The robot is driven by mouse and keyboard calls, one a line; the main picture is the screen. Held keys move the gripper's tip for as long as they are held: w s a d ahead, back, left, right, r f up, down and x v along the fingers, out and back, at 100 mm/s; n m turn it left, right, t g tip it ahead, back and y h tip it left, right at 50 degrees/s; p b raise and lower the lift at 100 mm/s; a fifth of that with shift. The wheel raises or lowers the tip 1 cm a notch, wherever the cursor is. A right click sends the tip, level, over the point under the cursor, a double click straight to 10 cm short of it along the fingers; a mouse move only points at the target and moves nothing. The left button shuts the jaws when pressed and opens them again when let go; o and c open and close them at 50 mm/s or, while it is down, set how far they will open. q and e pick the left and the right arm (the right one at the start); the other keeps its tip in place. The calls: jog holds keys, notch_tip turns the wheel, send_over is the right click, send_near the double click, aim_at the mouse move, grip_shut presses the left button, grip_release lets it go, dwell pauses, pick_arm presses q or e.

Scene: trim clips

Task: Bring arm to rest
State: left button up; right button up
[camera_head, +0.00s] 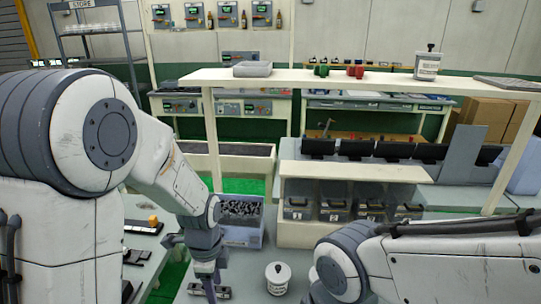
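My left arm comes in from the left and bends down. Its gripper (210,288) points down at the bottom edge, over the grey table, close to small dark pieces (223,293). I cannot tell whether its fingers are open or shut, or whether they touch these pieces. My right arm reaches in from the right along the bottom, and its wrist bends down at the bottom edge. The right gripper is out of the picture. A pale blue-grey crate (240,236) full of dark clips (240,209) stands just beyond the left gripper.
A white lidded jar (278,278) stands between my two wrists. A cream shelf (300,79) spans the view, with another labelled jar (427,65) on top. Dark bins (335,208) sit in a low cream rack behind the table. Small parts (145,226) lie at the left.

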pick_arm(q)
jog(key=s+d+r+n, duration=0.4)
jog(key=s+d+n, duration=0.1)
jog(key=s, duration=0.3)
jog(key=s+d+r+n+h, duration=0.1)
jog(key=s+d+r+n, duration=0.3)
jog(key=s, duration=0.5)
jog(key=shift+s+d+r+n+b, duration=0.2)
jog(key=shift+d+n+b, duration=0.3)
jog(key=shift+d, duration=0.45)
jog(key=shift+w, duration=0.1)
